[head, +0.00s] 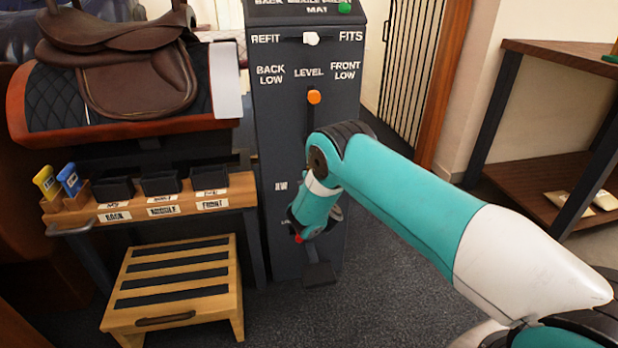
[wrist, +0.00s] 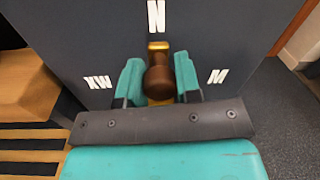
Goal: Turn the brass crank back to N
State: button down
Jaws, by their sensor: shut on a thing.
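In the wrist view the brass crank (wrist: 158,46) shows on the dark panel, with a round brown knob (wrist: 158,80) towards me. Its brass end shows above the knob, straight below the white N (wrist: 156,17). XW (wrist: 99,82) is to the left and M (wrist: 217,76) to the right. My gripper (wrist: 159,74) is shut on the crank's brown knob, one teal finger on each side. The lower part of the crank is mostly hidden by the knob and gripper. In the head view my arm hides the crank at the dark post (head: 270,130).
The post also has an orange knob (head: 314,97) by LEVEL and a white knob (head: 311,38) between REFIT and FITS. A wooden step (head: 175,285) and a bench with bins (head: 160,185) stand to the left. A saddle (head: 125,60) sits above them. Shelves stand at right.

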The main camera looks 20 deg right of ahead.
jog(key=shift+s+f, duration=0.1)
jog(key=shift+f, duration=0.05)
jog(key=c, duration=0.9)
grip_release()
jog(key=shift+o, duration=0.4)
